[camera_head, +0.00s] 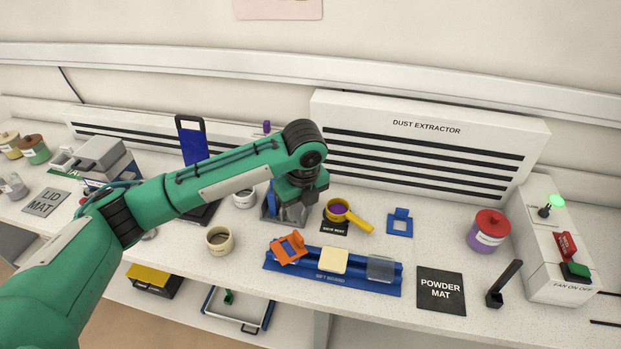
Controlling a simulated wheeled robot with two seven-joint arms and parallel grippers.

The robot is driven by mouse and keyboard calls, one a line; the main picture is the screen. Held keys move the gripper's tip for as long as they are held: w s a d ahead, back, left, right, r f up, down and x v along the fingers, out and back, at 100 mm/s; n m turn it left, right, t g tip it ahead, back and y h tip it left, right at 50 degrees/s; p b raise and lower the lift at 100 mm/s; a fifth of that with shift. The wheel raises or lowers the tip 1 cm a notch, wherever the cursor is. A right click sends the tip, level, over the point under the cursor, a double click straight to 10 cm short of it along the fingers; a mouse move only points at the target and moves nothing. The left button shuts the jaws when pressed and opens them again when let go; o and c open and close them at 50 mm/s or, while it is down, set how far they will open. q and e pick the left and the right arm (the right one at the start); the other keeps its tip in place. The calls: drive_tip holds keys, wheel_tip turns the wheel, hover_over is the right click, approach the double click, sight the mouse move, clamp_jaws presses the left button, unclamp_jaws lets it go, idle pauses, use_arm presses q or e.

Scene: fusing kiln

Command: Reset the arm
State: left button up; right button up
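My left arm, green with black joints, comes in from the left and reaches over the middle of the bench. My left gripper (298,192) points down at its end, above the back of the bench by a grey and blue stand (268,212). The fingertips are small and blend with the stand, so I cannot tell how far apart they are or whether they hold anything. The arm hides part of the bench. My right gripper is not in view.
A yellow-handled sieve (359,222) rests right of my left gripper. In front lies a blue rack (333,283) with orange, cream and grey pieces. The powder mat (441,291) is bare. A red-lidded jar (488,230) stands right. The dust extractor (430,150) closes the back.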

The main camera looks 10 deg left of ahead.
use_arm(q)
drive_tip(key=s+d+f+n+t+h, duration=0.1)
drive_tip(key=s+d+f+n+h, duration=0.15)
drive_tip(key=s+f+n, duration=0.35)
drive_tip(key=s+d+f+n+h, duration=0.2)
drive_tip(key=s+d+f+n, duration=0.15)
drive_tip(key=s, duration=0.35)
drive_tip(key=s+a+f+n+t+y, duration=0.1)
drive_tip(key=s+a+f+n+y, duration=0.15)
drive_tip(key=s+a+n, duration=0.6)
drive_tip(key=s+a+f+n+t+y, duration=0.1)
drive_tip(key=s+a+f+n, duration=0.3)
drive_tip(key=s+a+n, duration=0.4)
wheel_tip(320, 180, down, 32)
drive_tip(key=s+g, duration=0.2)
drive_tip(key=s+a+f+m+g, duration=0.1)
drive_tip(key=s+a+f, duration=0.1)
drive_tip(key=s+f, duration=1.5)
drive_tip(key=shift+s+a+f, duration=0.3)
drive_tip(key=shift+s+f, duration=0.1)
drive_tip(key=shift+s, duration=0.5)
